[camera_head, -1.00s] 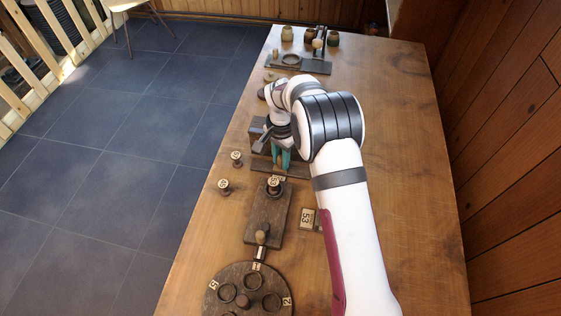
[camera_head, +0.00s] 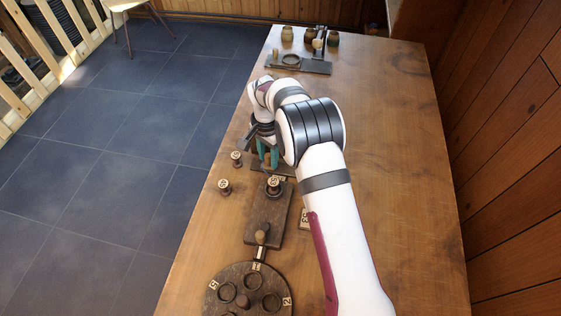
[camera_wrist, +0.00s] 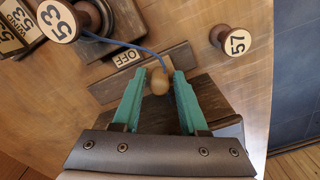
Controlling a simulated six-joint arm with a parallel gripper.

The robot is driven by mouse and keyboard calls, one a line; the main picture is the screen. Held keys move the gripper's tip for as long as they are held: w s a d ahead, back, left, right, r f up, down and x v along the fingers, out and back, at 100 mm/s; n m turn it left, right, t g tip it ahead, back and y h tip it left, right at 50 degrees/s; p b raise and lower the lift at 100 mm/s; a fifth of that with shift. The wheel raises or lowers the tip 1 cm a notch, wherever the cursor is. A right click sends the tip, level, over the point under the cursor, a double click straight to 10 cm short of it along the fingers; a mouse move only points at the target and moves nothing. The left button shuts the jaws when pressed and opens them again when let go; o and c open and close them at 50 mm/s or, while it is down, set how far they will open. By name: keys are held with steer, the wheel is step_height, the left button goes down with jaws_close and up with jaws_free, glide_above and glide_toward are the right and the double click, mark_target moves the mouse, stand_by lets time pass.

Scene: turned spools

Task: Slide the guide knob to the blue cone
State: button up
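My gripper (camera_wrist: 160,76) has two green fingers that stand apart, with a pale wooden knob (camera_wrist: 160,84) between their tips. A gap seems to show on each side of the knob; I cannot tell whether either finger touches it. This may be the guide knob. A blue cord (camera_wrist: 125,43) runs from near the knob to the left, towards a spool marked 53 (camera_wrist: 60,20). In the head view my gripper (camera_head: 268,160) is low near the table's left side, and the arm hides the knob. I cannot make out a blue cone in either view.
A spool marked 57 (camera_wrist: 231,40) stands to the right. In the head view, a round dark plate with rings (camera_head: 225,274) lies in front. The table's right side (camera_head: 400,170) is clear.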

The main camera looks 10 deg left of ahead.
mark_target(268, 155)
steer(key=shift+o, duration=0.8)
steer(key=shift+r, duration=3.45)
steer(key=shift+c, duration=0.2)
jaws_close()
steer(key=shift+r, duration=2)
